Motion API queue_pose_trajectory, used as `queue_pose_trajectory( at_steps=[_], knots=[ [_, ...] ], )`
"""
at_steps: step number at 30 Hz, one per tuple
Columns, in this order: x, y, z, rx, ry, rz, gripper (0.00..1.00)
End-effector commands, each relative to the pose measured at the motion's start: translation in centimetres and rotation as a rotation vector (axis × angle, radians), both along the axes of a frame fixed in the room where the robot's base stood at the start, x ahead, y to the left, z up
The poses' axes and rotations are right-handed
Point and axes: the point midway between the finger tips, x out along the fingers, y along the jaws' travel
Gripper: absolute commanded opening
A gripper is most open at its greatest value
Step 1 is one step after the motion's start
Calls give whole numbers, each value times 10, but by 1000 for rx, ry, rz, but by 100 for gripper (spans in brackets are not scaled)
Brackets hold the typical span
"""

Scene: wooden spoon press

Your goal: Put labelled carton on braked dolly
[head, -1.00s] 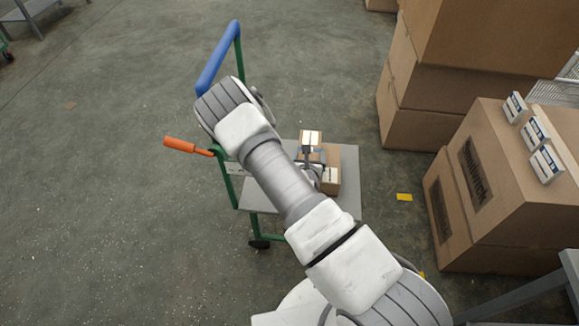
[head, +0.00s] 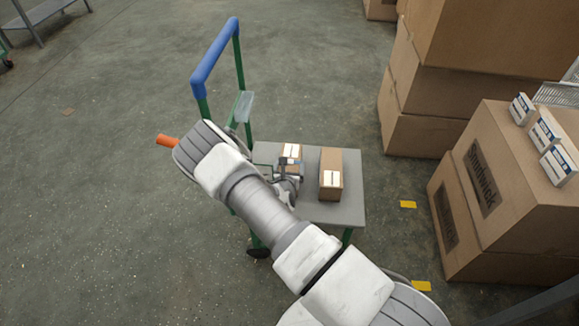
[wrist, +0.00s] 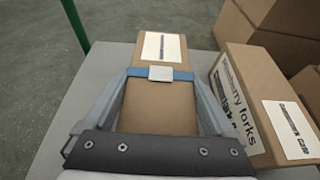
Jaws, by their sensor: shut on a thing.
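My gripper (wrist: 162,100) is shut on a brown carton (wrist: 158,50) with a white label and a blue strap. In the head view this carton (head: 291,153) is over the left part of the dolly's grey deck (head: 350,212), low and close to it. I cannot tell whether its base touches the deck. A second brown carton (head: 331,172) stands on the deck to its right, with a gap between. In the wrist view the second carton (wrist: 250,95) shows printed words and a white label. The dolly has a blue push handle (head: 213,58). An orange lever (head: 167,141) is partly hidden by my arm.
Large stacked cartons (head: 490,185) stand right of the dolly, with small white boxes (head: 545,132) on top. A taller carton stack (head: 428,118) is behind them. Yellow floor marks (head: 408,204) lie between.

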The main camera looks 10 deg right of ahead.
Motion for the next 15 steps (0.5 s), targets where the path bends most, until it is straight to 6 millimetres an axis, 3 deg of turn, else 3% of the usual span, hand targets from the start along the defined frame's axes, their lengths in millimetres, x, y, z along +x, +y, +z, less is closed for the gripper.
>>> queue_pose_trajectory(
  at_steps=[5, 6, 15],
  knots=[
    [0, 0, -4, 1, -1, 0, 1],
    [0, 0, -3, 1, 0, 0, 97],
    [0, 0, -1, 0, 0, 0, 100]
  ],
)
